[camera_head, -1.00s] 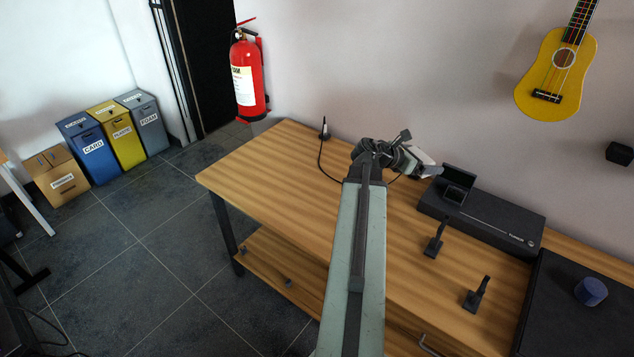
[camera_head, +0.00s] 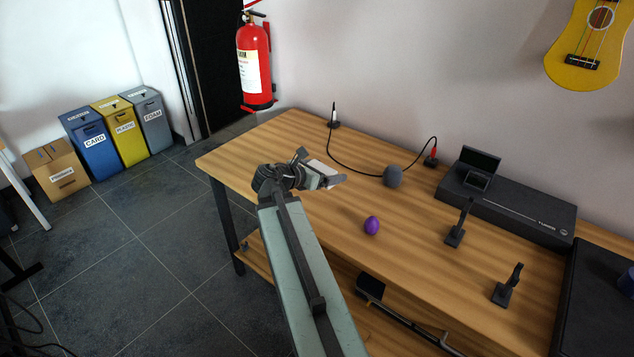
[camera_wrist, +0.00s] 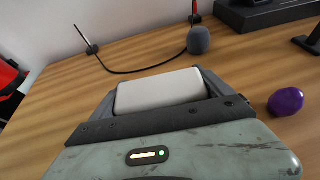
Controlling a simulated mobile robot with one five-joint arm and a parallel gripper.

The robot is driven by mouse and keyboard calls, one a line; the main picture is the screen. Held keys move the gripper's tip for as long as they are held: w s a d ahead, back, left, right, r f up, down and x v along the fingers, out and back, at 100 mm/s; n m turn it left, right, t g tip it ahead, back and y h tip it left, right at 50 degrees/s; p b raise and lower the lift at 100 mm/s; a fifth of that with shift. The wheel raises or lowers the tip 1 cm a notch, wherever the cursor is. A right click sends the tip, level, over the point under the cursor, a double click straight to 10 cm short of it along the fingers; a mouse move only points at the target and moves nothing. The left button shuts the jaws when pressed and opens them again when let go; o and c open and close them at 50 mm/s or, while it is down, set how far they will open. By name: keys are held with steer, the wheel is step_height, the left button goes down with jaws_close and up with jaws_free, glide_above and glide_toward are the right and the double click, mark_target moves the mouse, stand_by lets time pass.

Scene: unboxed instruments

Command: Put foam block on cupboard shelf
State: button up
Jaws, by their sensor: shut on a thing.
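My gripper (camera_head: 330,178) is shut on a pale, off-white block, the foam block (camera_head: 322,168), held above the left part of the wooden table (camera_head: 250,150). In the wrist view the foam block (camera_wrist: 160,90) sits between the two fingers and its near side is hidden by my gripper. The table has a lower wooden shelf (camera_head: 262,262); whether this is the cupboard shelf I cannot tell. No cupboard is clearly seen.
A fire extinguisher (camera_head: 254,65) hangs behind. Bins (camera_head: 90,140) stand left; the floor (camera_head: 150,250) between is clear.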

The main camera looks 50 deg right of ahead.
steer(key=n+t+b, duration=0.1)
steer(key=b, duration=0.1)
glide_above(304, 200)
step_height(304, 200, down, 3)
steer(key=shift+a, duration=0.1)
steer(key=w+d, duration=0.3)
steer(key=d, duration=0.1)
steer(key=w+d+f, duration=0.1)
steer(key=w+d, duration=0.2)
steer(key=d, duration=0.2)
steer(key=w+d+b, duration=0.1)
steer(key=w+d, duration=0.2)
steer(key=d, duration=0.1)
steer(key=shift+w+d+f, duration=0.1)
steer(key=shift+d+f, duration=0.15)
step_height(304, 200, down, 4)
steer(key=b, duration=0.4)
steer(key=shift+a, duration=0.1)
steer(key=o, duration=1)
steer(key=shift+r, duration=0.15)
